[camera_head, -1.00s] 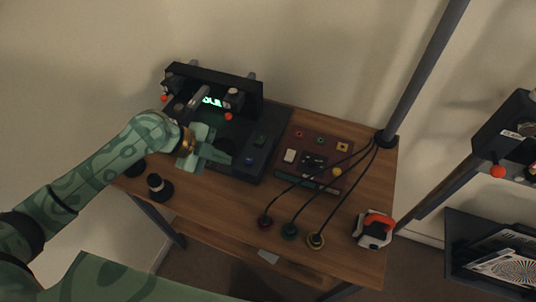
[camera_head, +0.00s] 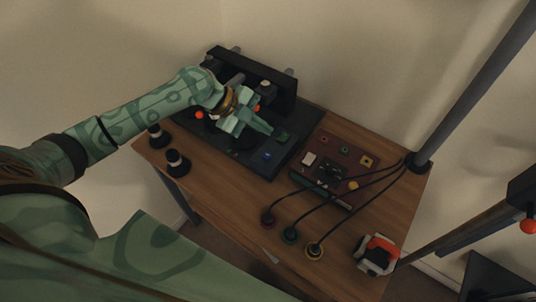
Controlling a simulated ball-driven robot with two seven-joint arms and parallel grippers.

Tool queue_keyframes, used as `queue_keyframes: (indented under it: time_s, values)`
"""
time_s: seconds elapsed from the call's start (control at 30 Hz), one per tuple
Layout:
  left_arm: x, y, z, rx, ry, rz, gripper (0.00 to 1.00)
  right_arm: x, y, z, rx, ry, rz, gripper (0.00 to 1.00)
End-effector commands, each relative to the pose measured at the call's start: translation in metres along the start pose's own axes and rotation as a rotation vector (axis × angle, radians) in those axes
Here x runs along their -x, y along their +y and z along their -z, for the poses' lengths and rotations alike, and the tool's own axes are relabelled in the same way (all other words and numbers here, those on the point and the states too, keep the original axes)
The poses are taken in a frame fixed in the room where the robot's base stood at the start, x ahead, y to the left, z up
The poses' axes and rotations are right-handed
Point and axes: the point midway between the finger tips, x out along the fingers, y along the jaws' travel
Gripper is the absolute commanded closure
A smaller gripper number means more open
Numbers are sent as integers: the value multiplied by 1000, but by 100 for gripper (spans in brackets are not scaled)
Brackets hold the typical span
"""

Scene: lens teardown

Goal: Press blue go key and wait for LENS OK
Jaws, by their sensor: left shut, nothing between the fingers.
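The blue key (camera_head: 267,155) sits near the front right of a black machine's flat base (camera_head: 240,154). A dark green key (camera_head: 283,137) sits just behind it. My left gripper (camera_head: 268,130) is shut and empty over the base, its fingertips beside the green key in the picture, a little behind and apart from the blue key. I cannot tell its height above the keys. The machine's upright back panel (camera_head: 284,98) stands behind; my gripper and arm hide its display, so no text is readable. My right gripper is out of view.
A dark red box (camera_head: 336,163) with small coloured parts stands right of the machine. A white and red device (camera_head: 377,255) lies front right; two black cylinders (camera_head: 176,161) stand front left.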

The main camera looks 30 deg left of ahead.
Motion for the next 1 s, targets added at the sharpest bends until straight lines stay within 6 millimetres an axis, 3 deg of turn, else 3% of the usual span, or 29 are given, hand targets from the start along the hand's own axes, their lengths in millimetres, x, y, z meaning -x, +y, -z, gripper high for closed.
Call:
queue_keyframes:
  time_s: [0.5, 1.0]
  values:
    - [-50, 37, -37, 2, 0, -3, 100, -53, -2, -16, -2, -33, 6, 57]
    - [-54, 39, -39, 0, 0, 0, 100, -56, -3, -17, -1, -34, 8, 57]
